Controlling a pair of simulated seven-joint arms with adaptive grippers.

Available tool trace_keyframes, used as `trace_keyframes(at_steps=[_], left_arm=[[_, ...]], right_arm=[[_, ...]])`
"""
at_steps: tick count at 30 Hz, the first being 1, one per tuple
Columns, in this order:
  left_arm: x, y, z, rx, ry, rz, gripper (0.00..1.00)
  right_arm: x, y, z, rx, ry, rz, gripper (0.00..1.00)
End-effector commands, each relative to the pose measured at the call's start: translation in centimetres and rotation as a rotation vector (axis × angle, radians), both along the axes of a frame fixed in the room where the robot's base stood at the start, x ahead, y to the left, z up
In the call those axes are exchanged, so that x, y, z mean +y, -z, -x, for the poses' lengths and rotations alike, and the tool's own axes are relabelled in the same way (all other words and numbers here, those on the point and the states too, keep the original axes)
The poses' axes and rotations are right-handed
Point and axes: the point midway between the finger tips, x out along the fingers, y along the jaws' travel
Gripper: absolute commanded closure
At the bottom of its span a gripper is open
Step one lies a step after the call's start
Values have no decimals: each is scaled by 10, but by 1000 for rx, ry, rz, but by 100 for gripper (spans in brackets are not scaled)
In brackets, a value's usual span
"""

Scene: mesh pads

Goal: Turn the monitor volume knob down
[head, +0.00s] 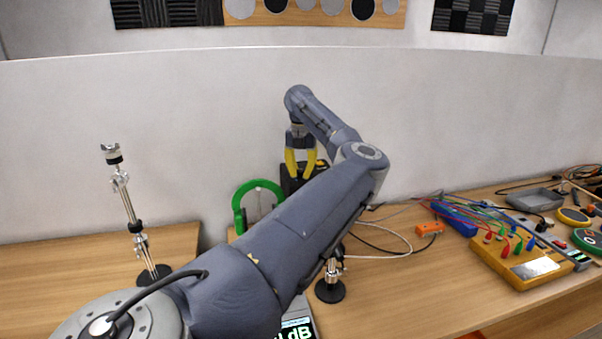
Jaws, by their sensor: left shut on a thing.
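My left gripper (300,173) has yellow fingers and points down at the back of the desk, left of centre. Its fingertips are at a black box-like thing (288,185), which my left arm partly hides. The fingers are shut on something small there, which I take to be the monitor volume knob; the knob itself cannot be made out. A device with a lit dB display (297,329) is at the bottom, mostly hidden behind my arm. My right gripper is not in view.
A green ring-shaped thing (240,200) stands left of the black box. A metal stand (131,205) is further left. An orange block (430,229), cables and a yellow box (520,270) lie right. The left desk is mostly clear.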

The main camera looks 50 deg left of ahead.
Motion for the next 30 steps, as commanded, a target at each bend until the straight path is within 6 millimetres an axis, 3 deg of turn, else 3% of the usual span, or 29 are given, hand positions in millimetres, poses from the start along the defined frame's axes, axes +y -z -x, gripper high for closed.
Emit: trace_keyframes(at_steps=[19,30], left_arm=[[0,-1,-1,-4,-69,-2,100],[1,-1,0,-4,-352,-2,100]], right_arm=[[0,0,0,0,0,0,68],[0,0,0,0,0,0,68]])
